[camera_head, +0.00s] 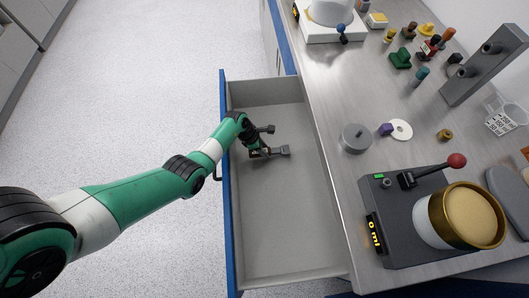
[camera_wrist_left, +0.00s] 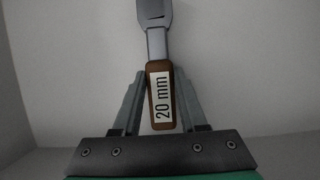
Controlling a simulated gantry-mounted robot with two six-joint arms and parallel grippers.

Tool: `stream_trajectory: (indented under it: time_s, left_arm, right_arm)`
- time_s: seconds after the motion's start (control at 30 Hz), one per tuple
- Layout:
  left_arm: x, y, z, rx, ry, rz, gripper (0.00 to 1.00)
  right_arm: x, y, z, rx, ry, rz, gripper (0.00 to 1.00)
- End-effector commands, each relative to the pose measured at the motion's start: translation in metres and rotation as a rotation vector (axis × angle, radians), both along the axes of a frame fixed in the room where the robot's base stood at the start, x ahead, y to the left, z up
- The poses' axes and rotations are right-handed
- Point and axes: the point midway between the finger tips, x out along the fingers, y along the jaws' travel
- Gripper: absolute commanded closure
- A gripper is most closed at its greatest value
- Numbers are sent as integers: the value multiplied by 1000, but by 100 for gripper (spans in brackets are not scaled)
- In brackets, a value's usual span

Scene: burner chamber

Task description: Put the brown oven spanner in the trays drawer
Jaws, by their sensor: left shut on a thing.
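The brown oven spanner (camera_wrist_left: 157,45) has a grey metal head and a brown handle with a white "20 mm" label. In the left wrist view its handle lies between both fingers of my left gripper (camera_wrist_left: 160,90), which is shut on it, and its head points away from the gripper. In the head view my left gripper (camera_head: 257,146) is inside the outline of the open drawer (camera_head: 280,235), near its upper half. I cannot tell whether the spanner touches the drawer floor. The drawer is otherwise empty where visible. My right gripper is not in view.
The drawer's blue front (camera_head: 227,240) and side walls surround the gripper. The steel worktop (camera_head: 330,90) on the right carries a grey disc (camera_head: 355,138), a device with a red-knobbed lever (camera_head: 385,240) and several small coloured parts. Open floor lies left.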

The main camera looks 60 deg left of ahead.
Motion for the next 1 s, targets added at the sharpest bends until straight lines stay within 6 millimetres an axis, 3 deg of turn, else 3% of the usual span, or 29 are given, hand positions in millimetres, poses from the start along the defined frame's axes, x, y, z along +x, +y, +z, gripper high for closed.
stream_trajectory:
  time_s: [0.03,0.1,0.47,0.5,0.63,1.0]
  left_arm:
    - [0,0,-17,0,1,0,100]
    - [0,0,-23,0,0,-1,100]
    - [0,0,-25,0,-1,-1,100]
    - [0,0,-23,0,0,-1,51]
    - [0,0,-23,0,0,-1,28]
    - [-1,0,-15,1,0,0,28]
  right_arm:
    - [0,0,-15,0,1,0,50]
    - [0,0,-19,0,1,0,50]
    - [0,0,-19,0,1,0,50]
    - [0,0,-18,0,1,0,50]
    - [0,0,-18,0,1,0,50]
    - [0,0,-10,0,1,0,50]
